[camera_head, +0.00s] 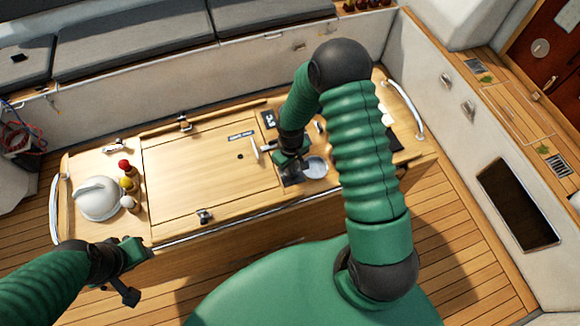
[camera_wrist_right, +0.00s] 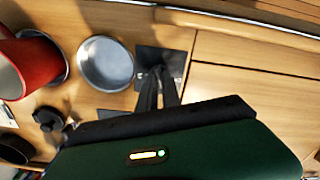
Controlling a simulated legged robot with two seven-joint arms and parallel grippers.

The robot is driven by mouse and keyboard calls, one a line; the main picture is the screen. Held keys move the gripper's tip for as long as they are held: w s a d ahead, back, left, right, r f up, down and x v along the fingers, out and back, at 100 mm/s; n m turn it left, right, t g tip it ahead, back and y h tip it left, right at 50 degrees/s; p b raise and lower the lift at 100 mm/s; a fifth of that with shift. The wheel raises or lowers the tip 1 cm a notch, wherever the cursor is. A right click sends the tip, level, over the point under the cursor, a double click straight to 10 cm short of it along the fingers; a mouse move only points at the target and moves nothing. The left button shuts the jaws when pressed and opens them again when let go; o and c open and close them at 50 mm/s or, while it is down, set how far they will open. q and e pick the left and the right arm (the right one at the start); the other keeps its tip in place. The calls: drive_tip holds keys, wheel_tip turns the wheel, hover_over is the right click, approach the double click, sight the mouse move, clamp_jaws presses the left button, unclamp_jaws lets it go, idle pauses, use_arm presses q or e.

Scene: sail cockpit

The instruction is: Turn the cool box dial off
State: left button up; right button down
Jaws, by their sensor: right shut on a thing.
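The cool box is the wooden cockpit chest with a large lid (camera_head: 205,165). A small dark square plate (camera_wrist_right: 178,62) is set in its top, partly covered by my right gripper (camera_wrist_right: 158,72). In the head view my right gripper (camera_head: 287,163) points down at this plate, right of the lid. Its fingers are close together, shut on a small dark thing at the plate, which looks like the dial. The dial's marks and setting are hidden by the fingers. My left gripper (camera_head: 132,275) hangs low at the chest's front left, apart from it; its opening is unclear.
A round metal dish (camera_wrist_right: 105,63) lies beside the plate, with a red vessel (camera_wrist_right: 28,65) further left.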

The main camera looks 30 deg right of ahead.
drive_tip(key=n, duration=0.5)
drive_tip(key=shift+s, duration=0.3)
drive_tip(key=n+p, duration=0.1)
drive_tip(key=n, duration=0.4)
drive_tip(key=shift+n, duration=0.4)
drive_tip(key=shift+w+d+r, duration=0.1)
